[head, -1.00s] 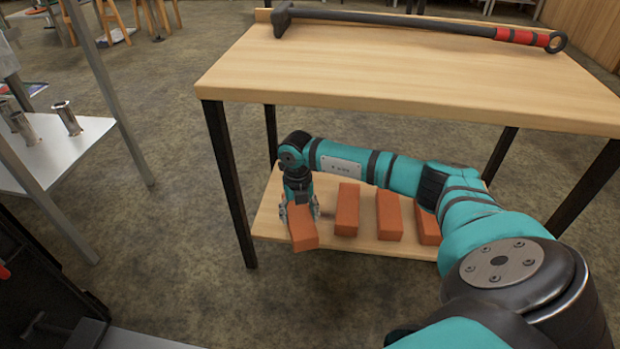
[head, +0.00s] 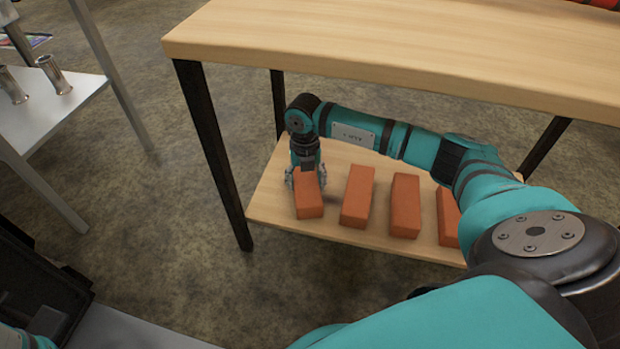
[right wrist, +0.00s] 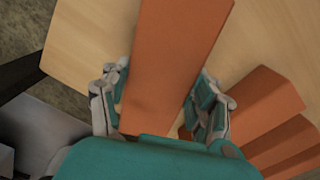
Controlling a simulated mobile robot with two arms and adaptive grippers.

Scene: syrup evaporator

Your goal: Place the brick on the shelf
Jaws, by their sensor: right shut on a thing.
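My right gripper (head: 306,178) is shut on an orange-red brick (head: 310,198) at the left end of the lower wooden shelf (head: 268,203). The fingers grip its two long sides. In the right wrist view the held brick (right wrist: 170,65) lies between the fingers (right wrist: 158,98), over the pale wood (right wrist: 90,40). The brick is at about shelf level; I cannot tell whether its underside touches the wood. My left gripper is out of view.
Several similar bricks (head: 357,196) stand in a row on the shelf to the right, with a gap beside the held one. A table top (head: 400,45) overhangs my arm, and a black leg (head: 213,155) stands at left. A metal table (head: 45,115) is farther left.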

